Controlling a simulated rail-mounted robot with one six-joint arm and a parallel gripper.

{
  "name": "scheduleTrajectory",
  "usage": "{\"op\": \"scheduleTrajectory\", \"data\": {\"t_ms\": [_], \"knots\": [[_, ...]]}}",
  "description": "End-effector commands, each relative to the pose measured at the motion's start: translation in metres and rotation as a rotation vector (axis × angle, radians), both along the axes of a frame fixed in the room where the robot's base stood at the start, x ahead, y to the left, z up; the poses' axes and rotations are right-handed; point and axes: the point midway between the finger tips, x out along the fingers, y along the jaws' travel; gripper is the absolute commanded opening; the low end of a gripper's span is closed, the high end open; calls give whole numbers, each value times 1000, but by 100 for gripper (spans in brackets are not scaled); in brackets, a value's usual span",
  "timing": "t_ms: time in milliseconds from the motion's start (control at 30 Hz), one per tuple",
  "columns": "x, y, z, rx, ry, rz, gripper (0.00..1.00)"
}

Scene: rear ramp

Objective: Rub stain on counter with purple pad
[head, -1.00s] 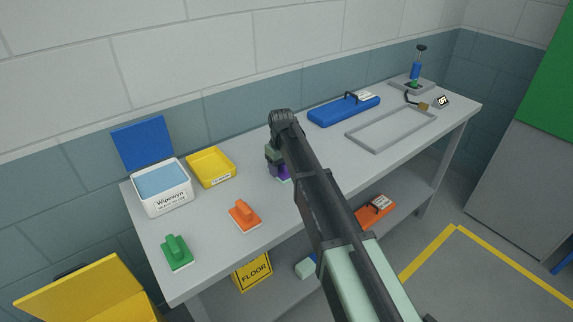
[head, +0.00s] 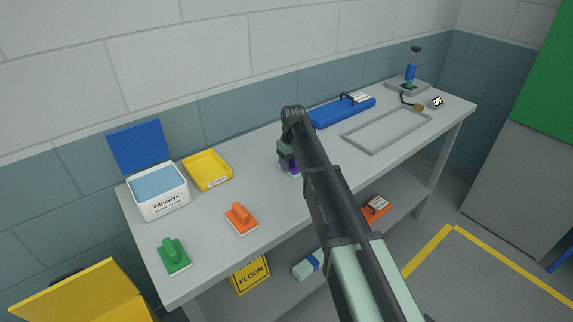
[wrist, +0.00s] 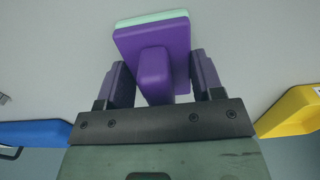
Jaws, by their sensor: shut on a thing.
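My gripper (head: 288,158) is shut on the purple pad (head: 295,170), low over the middle of the grey counter (head: 205,240). In the wrist view the purple pad (wrist: 178,38) shows a block handle between the two fingers (wrist: 160,78) and a pale mint layer along its far edge. The pad looks at or very near the counter surface; I cannot tell if it touches. My arm hides part of the counter in the head view. No stain is visible on the counter parts I see.
Green (head: 173,258) and orange (head: 241,218) pads lie left on the counter, before a white wipes tub (head: 160,200) and yellow tray (head: 207,172). A blue board (head: 342,112) and grey frame (head: 386,131) lie right. The wall runs behind.

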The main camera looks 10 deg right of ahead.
Motion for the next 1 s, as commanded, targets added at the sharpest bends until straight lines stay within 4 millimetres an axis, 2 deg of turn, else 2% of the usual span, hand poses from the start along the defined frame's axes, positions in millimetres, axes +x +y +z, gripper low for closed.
{"op": "scheduleTrajectory", "data": {"t_ms": [333,600,833,1000], "knots": [[8,-12,1,-1,-1,-1,42],[23,-35,3,0,0,0,42],[25,-39,2,0,0,0,42],[36,-54,0,0,0,-1,42]]}}
